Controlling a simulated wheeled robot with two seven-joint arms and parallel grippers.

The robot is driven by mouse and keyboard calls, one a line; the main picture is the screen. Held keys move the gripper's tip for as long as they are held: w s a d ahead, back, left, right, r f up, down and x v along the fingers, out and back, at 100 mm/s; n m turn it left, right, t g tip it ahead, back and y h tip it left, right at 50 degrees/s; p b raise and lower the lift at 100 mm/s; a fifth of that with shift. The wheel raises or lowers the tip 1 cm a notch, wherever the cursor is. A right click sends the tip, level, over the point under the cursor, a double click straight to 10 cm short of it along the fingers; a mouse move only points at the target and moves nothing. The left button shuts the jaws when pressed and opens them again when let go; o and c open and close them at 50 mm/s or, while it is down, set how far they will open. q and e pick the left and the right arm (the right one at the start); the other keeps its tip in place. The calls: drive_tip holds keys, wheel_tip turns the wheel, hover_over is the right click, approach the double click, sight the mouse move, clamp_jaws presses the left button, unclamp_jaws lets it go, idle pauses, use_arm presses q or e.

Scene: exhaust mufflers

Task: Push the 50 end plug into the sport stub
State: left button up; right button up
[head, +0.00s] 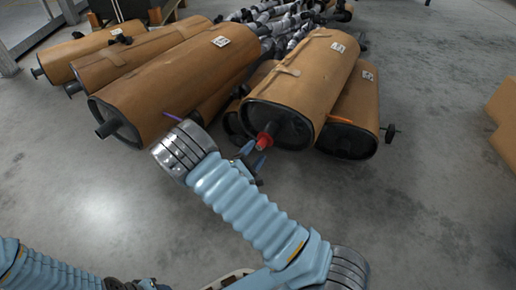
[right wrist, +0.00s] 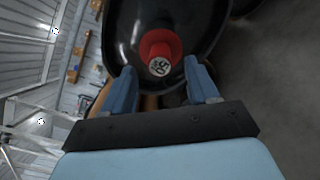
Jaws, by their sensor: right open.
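The red 50 end plug (head: 265,141) sits at the stub on the black end face of a brown muffler (head: 306,75) in the middle of the head view. The right wrist view shows the plug (right wrist: 160,52) with a pale round marked end facing my gripper. How deep it sits in the stub cannot be told; the stub itself is hidden. My right gripper (head: 254,155) is open just in front of the plug, its fingertips on either side of the plug's near end and apart from it. Part of my left arm shows at the bottom left; its gripper is not clear.
Other brown mufflers (head: 175,75) lie to the left, and one (head: 352,110) with an orange mark lies close on the right. A purple piece (head: 173,116) shows at the large left muffler. A brown box (head: 503,110) is at the right edge. The floor in front is clear.

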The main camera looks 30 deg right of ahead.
drive_tip(key=v, duration=1.1)
drive_tip(key=shift+p, duration=0.35)
drive_tip(key=shift+d, duration=0.1)
